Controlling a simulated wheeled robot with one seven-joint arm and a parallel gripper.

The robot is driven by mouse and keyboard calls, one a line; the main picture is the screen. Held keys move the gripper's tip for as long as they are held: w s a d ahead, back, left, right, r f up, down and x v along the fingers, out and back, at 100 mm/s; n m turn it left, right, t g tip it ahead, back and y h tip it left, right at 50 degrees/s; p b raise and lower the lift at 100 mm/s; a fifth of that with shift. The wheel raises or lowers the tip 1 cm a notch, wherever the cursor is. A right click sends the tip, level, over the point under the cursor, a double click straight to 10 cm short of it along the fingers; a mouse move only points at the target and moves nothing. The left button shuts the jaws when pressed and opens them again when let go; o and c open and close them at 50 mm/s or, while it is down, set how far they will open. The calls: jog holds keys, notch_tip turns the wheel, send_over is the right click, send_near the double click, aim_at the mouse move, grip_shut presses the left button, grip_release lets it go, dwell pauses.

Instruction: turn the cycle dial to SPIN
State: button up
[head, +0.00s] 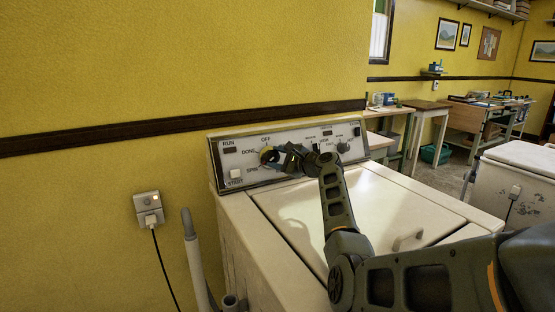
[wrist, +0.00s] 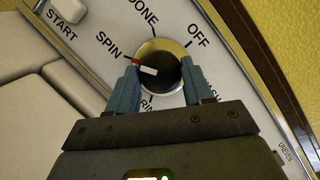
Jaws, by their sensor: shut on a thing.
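The cycle dial (wrist: 163,52) is a round dark knob with a bright metal rim on the washer's control panel (wrist: 85,47); it shows in the head view (head: 266,155), partly hidden by my gripper. My gripper (wrist: 160,68) is shut on the dial, one blue fingertip on each side of it. In the head view my gripper (head: 276,156) reaches the panel's left part. The dial's white pointer with a red tip (wrist: 136,62) points left and slightly up, toward the SPIN label (wrist: 108,46). DONE and OFF are printed above the dial; labels below it are partly covered.
The white START button (wrist: 70,10) lies left of the dial. The washer's flat lid (head: 375,215) lies below my arm. A second knob (head: 343,147) sits at the panel's right. A wall outlet (head: 148,205) with a cord and a grey hose (head: 192,250) are at left.

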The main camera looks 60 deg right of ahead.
jog(key=o, duration=1)
jog(key=shift+o, duration=0.2)
jog(key=shift+s, duration=0.1)
jog(key=shift+s+a+r+p, duration=0.15)
jog(key=shift+s+p, duration=0.1)
jog(key=shift+p, duration=0.2)
jog(key=f+p+v, duration=0.1)
jog(key=p+v, duration=0.3)
jog(key=v, duration=0.3)
jog(key=shift+r, duration=0.4)
